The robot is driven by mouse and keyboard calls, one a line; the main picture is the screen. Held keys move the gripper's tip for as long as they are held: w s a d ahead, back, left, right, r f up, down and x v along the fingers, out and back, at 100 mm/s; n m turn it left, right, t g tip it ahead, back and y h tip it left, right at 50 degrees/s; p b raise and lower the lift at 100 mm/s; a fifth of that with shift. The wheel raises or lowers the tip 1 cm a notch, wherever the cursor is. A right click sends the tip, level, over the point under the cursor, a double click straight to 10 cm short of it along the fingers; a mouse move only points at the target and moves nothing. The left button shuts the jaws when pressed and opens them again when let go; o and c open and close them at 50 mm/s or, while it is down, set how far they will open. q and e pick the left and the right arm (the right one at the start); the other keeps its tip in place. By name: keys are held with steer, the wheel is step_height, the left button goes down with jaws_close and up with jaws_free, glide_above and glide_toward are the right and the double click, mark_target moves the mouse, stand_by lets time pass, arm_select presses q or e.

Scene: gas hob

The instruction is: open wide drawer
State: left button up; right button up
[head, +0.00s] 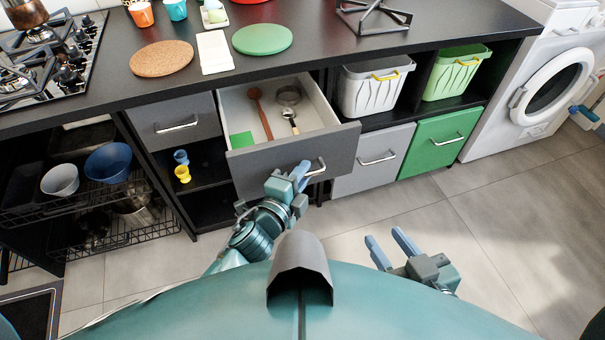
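The wide drawer (252,165) has a dark grey front and is pulled out well below the worktop, so its white inside shows. Its bar handle (318,166) is on the front, partly covered by my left gripper (302,174). The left gripper's blue fingers are at the handle's left part. I cannot tell whether they are closed around it or only beside it. My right gripper (391,247) is over the floor to the right, away from the drawer, with its two blue fingers apart and nothing between them.
In the drawer lie a wooden spoon (261,115), a strainer (289,95), a small utensil (291,122) and a green piece (241,140). A grey drawer (175,122) is left, grey (373,160) and green (440,142) fronts right. The floor at right (480,240) is clear.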

arm_select(q)
steer(key=shift+s, duration=0.1)
steer(key=shift+s, duration=0.2)
steer(key=p+v, duration=0.1)
steer(key=v, duration=1.1)
steer(key=shift+s+a, duration=0.3)
